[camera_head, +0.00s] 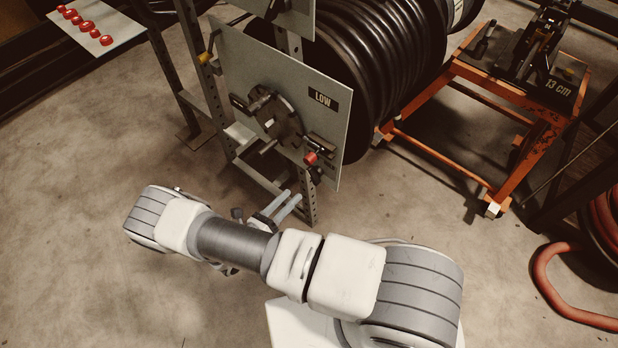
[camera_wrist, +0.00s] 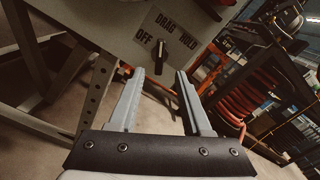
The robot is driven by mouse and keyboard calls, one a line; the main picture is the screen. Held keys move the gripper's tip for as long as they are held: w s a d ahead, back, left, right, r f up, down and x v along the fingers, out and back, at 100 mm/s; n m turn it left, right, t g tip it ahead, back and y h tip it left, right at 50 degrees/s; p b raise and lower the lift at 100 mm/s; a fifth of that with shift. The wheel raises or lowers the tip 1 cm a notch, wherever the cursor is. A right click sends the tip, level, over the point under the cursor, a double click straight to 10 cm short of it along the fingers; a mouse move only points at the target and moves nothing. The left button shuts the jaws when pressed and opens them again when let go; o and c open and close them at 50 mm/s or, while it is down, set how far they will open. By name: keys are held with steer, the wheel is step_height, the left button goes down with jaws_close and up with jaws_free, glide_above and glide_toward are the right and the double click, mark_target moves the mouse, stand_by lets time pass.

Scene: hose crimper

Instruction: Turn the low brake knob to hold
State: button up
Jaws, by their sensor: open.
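In the wrist view a black brake knob (camera_wrist: 159,62) sits on a grey panel (camera_wrist: 112,20) marked OFF, DRAG and a third word, partly unclear, that looks like HOLD. The knob's bar stands nearly upright in the picture, roughly toward DRAG. I cannot tell its exact setting. My gripper (camera_wrist: 160,76) is open and empty. Its two fingers point at the panel, with the knob between them in the picture and apparently beyond the tips. In the head view my gripper (camera_head: 291,196) is below the panel labelled LOW (camera_head: 323,98). The knob cannot be made out there.
The LOW panel carries a round dark plate (camera_head: 279,119) with handles and a red-tipped part (camera_head: 310,158). A black hose reel (camera_head: 375,60) stands behind it. An orange cart (camera_head: 540,130) and red hose (camera_head: 565,300) are at right. The floor at left is clear.

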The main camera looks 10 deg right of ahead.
mark_target(311, 177)
steer(key=x, duration=0.9)
steer(key=shift+d+b, duration=0.15)
steer(key=shift+b, duration=0.3)
steer(key=shift+w, duration=0.1)
jaws_close()
